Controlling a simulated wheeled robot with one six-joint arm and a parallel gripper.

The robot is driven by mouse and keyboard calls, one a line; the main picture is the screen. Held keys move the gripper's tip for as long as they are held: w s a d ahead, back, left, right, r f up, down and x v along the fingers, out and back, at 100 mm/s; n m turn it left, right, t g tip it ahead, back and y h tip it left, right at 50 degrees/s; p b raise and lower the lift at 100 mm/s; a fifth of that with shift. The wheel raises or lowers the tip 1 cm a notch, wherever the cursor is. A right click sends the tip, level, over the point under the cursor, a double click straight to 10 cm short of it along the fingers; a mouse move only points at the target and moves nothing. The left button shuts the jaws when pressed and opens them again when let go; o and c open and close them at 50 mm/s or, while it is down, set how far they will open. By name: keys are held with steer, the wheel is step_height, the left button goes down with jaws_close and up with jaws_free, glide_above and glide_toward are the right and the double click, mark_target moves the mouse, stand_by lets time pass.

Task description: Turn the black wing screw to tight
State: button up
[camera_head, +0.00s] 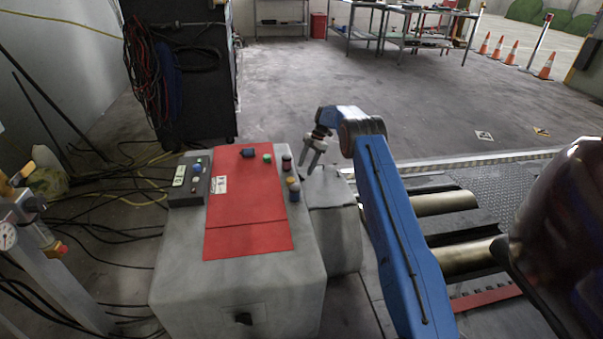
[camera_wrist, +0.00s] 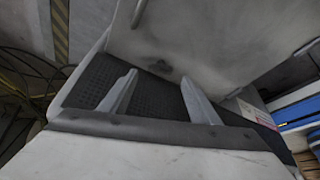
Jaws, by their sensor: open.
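The black part cannot be made out with certainty in the wrist view.
A red panel (camera_head: 245,215) covers the cabinet top. Metal rollers (camera_head: 455,255) lie to the right. Cables (camera_head: 110,215) and a gauge stand (camera_head: 45,265) crowd the left. Open floor lies behind.

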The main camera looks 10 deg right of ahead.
mark_target(302, 178)
steer(key=shift+x, duration=2.05)
